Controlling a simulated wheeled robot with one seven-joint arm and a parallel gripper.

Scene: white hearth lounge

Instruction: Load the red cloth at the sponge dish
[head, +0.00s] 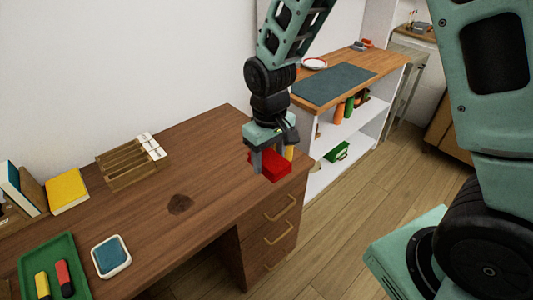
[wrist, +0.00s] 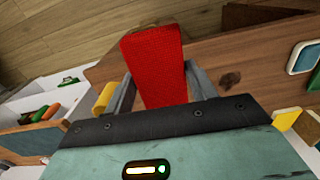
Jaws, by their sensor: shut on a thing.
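The red cloth (head: 270,165), a folded block, is between the fingers of my gripper (head: 269,168), above the right end of the brown desk. In the wrist view the red cloth (wrist: 154,62) fills the gap between the two fingers (wrist: 160,85), which are shut on it. A small white-rimmed square dish with a blue inside (head: 111,256), which looks like the sponge dish, sits at the desk's front left, well away from my gripper. Its corner shows at the right in the wrist view (wrist: 304,57). I cannot tell whether the blue is a sponge.
A green tray (head: 57,247) with a yellow and a red item lies left of the dish. A wooden rack (head: 130,164) and yellow book (head: 67,190) stand behind. The desk's middle (head: 190,235) is clear except for a dark patch. A white shelf (head: 345,120) stands right.

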